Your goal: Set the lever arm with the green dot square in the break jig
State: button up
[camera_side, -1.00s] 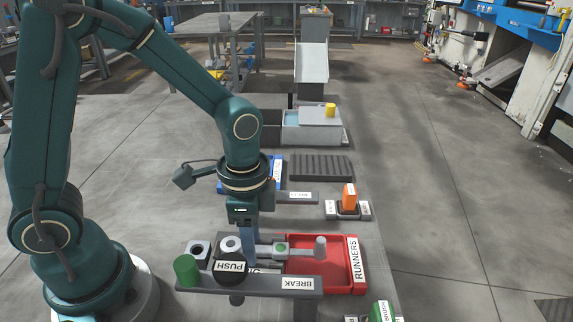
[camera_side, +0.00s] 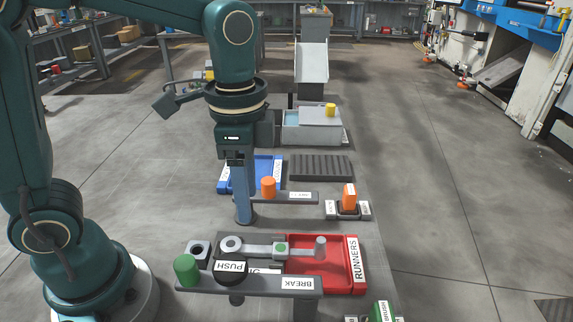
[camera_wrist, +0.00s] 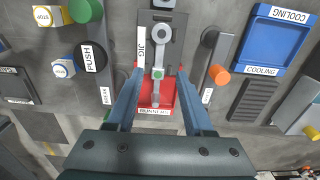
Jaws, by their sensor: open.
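The grey lever arm (camera_side: 257,248) has a ring at one end, a green dot near its middle and an upright stub at the other end. In the wrist view the lever arm (camera_wrist: 159,54) lies lengthwise on the dark plate labelled JIG (camera_wrist: 174,52), its ring end over the plate and its stub end over the red RUNNERS tray (camera_side: 355,250). It looks about straight along the plate; exact seating cannot be told. My gripper (camera_side: 244,221) is above the work, empty. In the wrist view my gripper (camera_wrist: 157,95) has its fingers apart, either side of the lever in the picture.
A bar labelled BREAK (camera_side: 255,285) with a black PUSH button (camera_side: 231,271) and green cylinder (camera_side: 186,269) stands in front of the jig, partly hiding it. A bar with an orange knob (camera_side: 268,187) and a blue COOLING tray (camera_wrist: 278,40) are nearby.

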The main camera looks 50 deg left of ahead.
jog(key=s+a+r+n+t, duration=0.2)
jog(key=s+a+n+t, duration=0.2)
jog(key=n, duration=0.5)
jog(key=shift+s+t, duration=0.8)
jog(key=shift+s, duration=0.35)
